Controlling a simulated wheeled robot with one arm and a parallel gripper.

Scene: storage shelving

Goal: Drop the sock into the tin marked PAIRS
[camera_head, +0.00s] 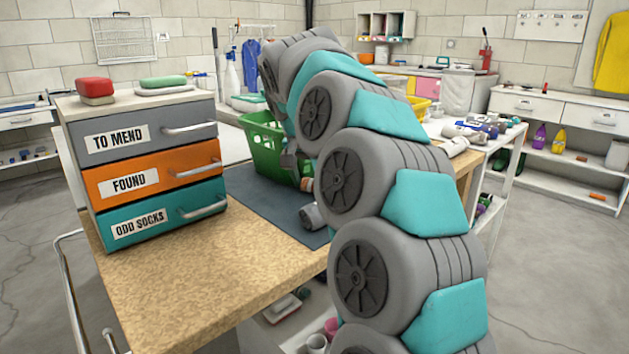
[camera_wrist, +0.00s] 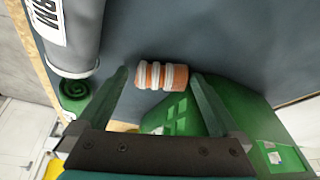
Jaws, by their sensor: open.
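A small rolled bundle, brown-orange with white bands, which looks like the sock, lies on the dark mat in the wrist view (camera_wrist: 163,76); it shows partly in the head view (camera_head: 306,184). My gripper (camera_wrist: 160,80) is open, its two fingers on either side of the bundle in the picture, not visibly touching it. In the head view my gripper (camera_head: 291,166) points down beside the green basket. A grey cylinder (camera_wrist: 74,40) with a partly cut-off white label is at the upper left of the wrist view; it appears lying in the head view (camera_head: 312,216). I cannot read PAIRS on anything.
The green basket (camera_head: 262,146) stands close behind my gripper. A drawer unit (camera_head: 150,160) labelled TO MEND, FOUND and ODD SOCKS stands on the left, with red and green items on top. A green coiled thing (camera_wrist: 75,91) is near the cylinder. The front worktop (camera_head: 190,280) is clear.

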